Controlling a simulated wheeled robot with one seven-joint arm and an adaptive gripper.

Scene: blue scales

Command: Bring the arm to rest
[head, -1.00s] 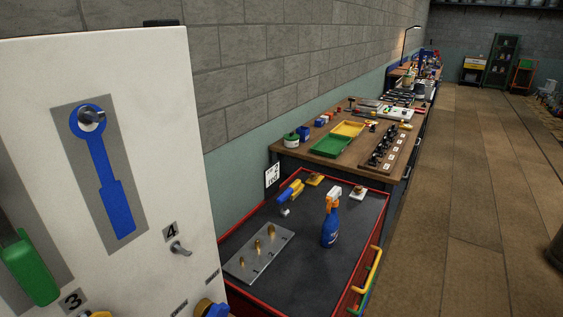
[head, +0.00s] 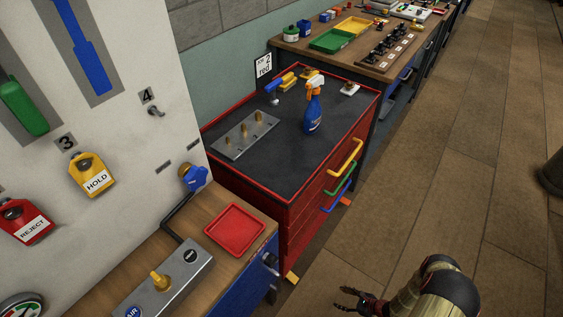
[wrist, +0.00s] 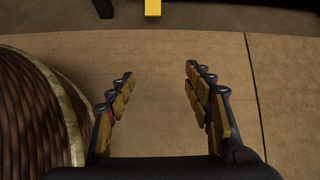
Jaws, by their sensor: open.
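My gripper (head: 362,302) shows at the bottom of the head view, over the bare floor to the right of the red drawer cabinet (head: 299,216). My arm comes in beside it from the lower right. In the wrist view my gripper (wrist: 160,90) is open, with its two fingers well apart and nothing between them.
A workbench with a red tray (head: 236,230) stands left of my gripper. A blue spray bottle (head: 312,112) stands on the cabinet, whose yellow handle (head: 344,157) sticks out. A white panel (head: 120,60) carries hanging tags.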

